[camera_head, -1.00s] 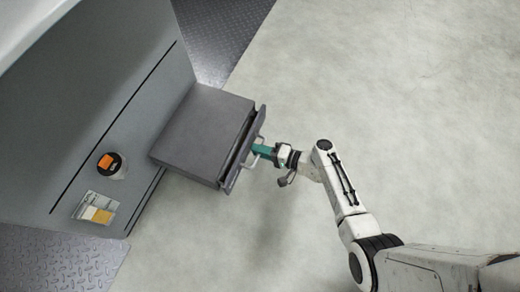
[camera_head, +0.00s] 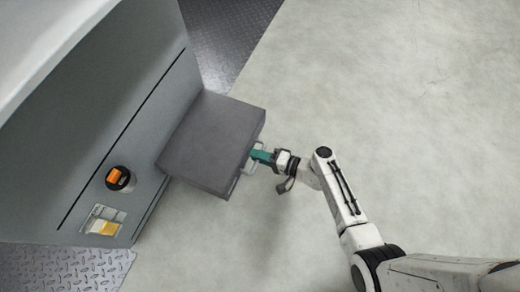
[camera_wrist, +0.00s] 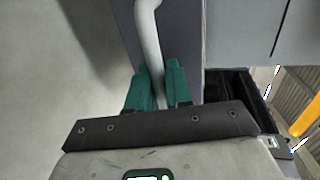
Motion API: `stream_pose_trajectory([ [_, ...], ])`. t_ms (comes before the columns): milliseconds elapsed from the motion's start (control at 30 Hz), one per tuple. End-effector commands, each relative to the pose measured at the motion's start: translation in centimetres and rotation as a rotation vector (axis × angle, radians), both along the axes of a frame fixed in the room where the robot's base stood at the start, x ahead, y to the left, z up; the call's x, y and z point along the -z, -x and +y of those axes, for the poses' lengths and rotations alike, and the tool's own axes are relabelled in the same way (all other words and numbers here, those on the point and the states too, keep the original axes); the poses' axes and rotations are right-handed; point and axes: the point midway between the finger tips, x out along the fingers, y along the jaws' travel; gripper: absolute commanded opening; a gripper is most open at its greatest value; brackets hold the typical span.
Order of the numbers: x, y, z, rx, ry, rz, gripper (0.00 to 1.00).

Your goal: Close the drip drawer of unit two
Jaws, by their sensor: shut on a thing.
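The drip drawer (camera_head: 212,145) is a dark grey box that sticks out from the side of the grey unit (camera_head: 150,105). A pale bar handle (camera_head: 249,166) is on its outer end. My gripper (camera_head: 262,156) is at this handle, with green fingers. In the wrist view the pale handle bar (camera_wrist: 149,40) runs between the two green fingertips of my gripper (camera_wrist: 160,85), which are shut on it. The drawer's front face is mostly hidden in the head view.
An orange knob (camera_head: 115,176) and a label plate (camera_head: 104,221) are on the unit's side. Dark tread plate (camera_head: 235,35) lies at the back, and more tread plate (camera_head: 65,268) at the lower left. The pale floor (camera_head: 400,80) right of the drawer is clear.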

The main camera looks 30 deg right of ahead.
Motion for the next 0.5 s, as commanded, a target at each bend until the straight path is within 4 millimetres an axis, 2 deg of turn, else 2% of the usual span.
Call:
stream_pose_trajectory([
  [167, 0.07, -0.18, 0.11, -0.001, 0.001, -0.001, 0.00],
  [200, 0.06, -0.19, 0.12, -0.002, 0.001, -0.001, 0.21],
  [333, 0.05, -0.19, 0.10, -0.002, 0.001, -0.002, 0.34],
  [500, 0.02, -0.18, 0.08, -0.002, 0.001, -0.002, 0.34],
])
